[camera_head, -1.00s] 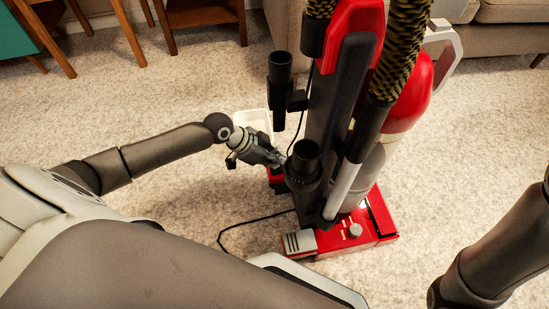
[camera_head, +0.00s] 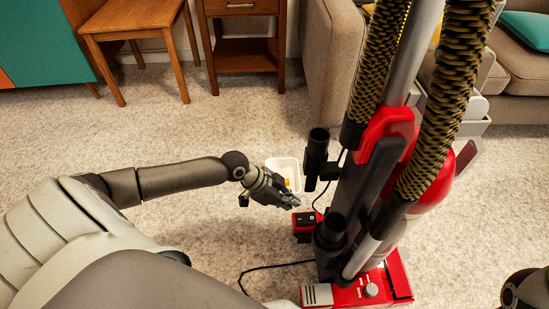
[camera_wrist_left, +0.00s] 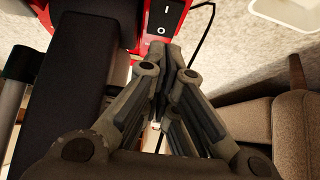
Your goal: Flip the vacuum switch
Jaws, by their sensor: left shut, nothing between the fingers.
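The red and black upright vacuum (camera_head: 388,122) stands on the carpet right of centre in the head view. Its black rocker switch (camera_head: 306,219) sits on a red housing low on the vacuum's left side. In the left wrist view the switch (camera_wrist_left: 166,17) is at the top, with a white circle mark facing the fingers; which side is pressed I cannot tell. My left gripper (camera_head: 296,203) is shut and empty, its fingertips close to the switch housing. In the left wrist view its fingertips (camera_wrist_left: 168,50) are just below the switch; contact is unclear.
A white bin (camera_head: 284,172) stands behind my left gripper. A black cord (camera_head: 262,268) lies on the carpet in front. A sofa (camera_head: 335,65), a wooden side table (camera_head: 245,50) and a stool (camera_head: 140,20) stand at the back. Open carpet lies to the left.

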